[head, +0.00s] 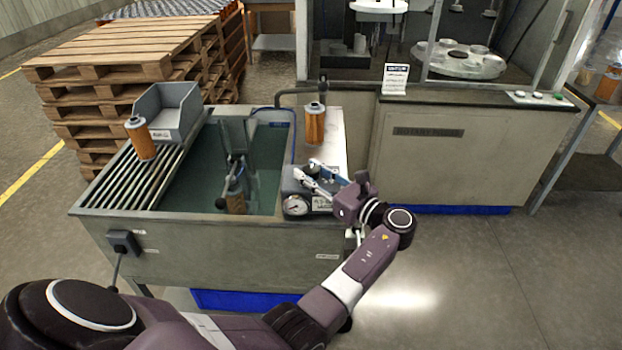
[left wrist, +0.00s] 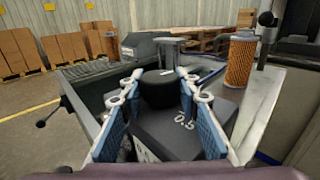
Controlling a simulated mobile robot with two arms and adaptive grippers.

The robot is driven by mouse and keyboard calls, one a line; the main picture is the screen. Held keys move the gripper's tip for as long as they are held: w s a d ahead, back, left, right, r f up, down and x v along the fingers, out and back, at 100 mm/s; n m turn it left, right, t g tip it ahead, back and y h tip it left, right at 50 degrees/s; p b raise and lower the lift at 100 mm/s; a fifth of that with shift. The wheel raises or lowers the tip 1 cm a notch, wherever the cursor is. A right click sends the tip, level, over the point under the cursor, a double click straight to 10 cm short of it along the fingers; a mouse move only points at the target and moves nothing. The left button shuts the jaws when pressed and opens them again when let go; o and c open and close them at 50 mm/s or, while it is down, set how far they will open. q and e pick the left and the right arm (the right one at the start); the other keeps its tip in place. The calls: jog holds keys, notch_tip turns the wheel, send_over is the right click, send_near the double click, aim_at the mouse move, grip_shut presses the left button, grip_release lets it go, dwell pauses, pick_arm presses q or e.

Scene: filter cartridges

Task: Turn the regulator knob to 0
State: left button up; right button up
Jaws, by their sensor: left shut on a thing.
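The regulator knob (left wrist: 160,92) is a black round cylinder on top of the dark regulator box (left wrist: 180,132), with a small pale mark on its top. The box carries a white "0.5" marking on its top face. In the head view the regulator's round white gauge (head: 295,205) faces the front; its needle is too small to read. My left gripper (head: 305,168) is over the regulator. In the left wrist view its blue-padded fingers (left wrist: 160,84) are on either side of the knob, shut on it. In the head view the fingers mostly hide the knob. My right gripper is out of view.
An orange filter cartridge (head: 315,124) stands behind the regulator. Another cartridge (head: 140,138) stands on the slatted rack by a grey bin (head: 176,108). A third (head: 236,196) is in the green-lined tank (head: 198,172), with a lever fixture (head: 234,150). Open floor lies to the right.

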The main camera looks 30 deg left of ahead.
aim_at(311, 168)
pick_arm(q)
jog(key=shift+n+g, duration=0.3)
jog(key=shift+g, duration=0.2)
jog(key=o, duration=1.2)
notch_tip(311, 168, up, 10)
